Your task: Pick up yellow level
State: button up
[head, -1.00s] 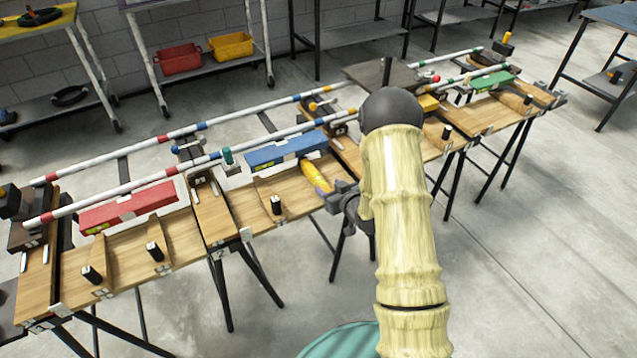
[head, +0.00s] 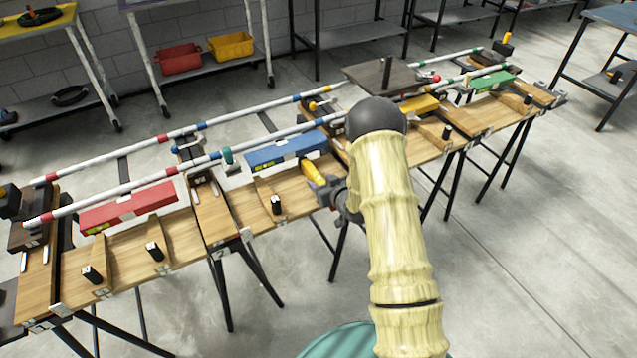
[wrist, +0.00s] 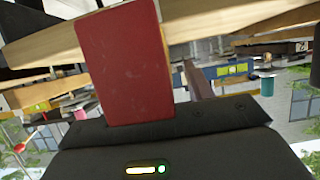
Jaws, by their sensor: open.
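The yellow level (head: 420,104) lies on the row of wooden benches in the head view, just right of my arm's dark elbow joint, which hides its left part. The gripper is open and seems empty. In the wrist view a dark red finger or pad (wrist: 125,60) stands in front of the palm.
A blue level (head: 272,154) lies left of my gripper, a red level (head: 130,209) farther left, a green level (head: 493,83) at far right. Striped rails (head: 285,135) run along the benches. Black pegs (head: 276,205) stand in front. Open floor lies right of my arm.

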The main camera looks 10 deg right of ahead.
jog(key=shift+c, duration=0.4)
grip_shut()
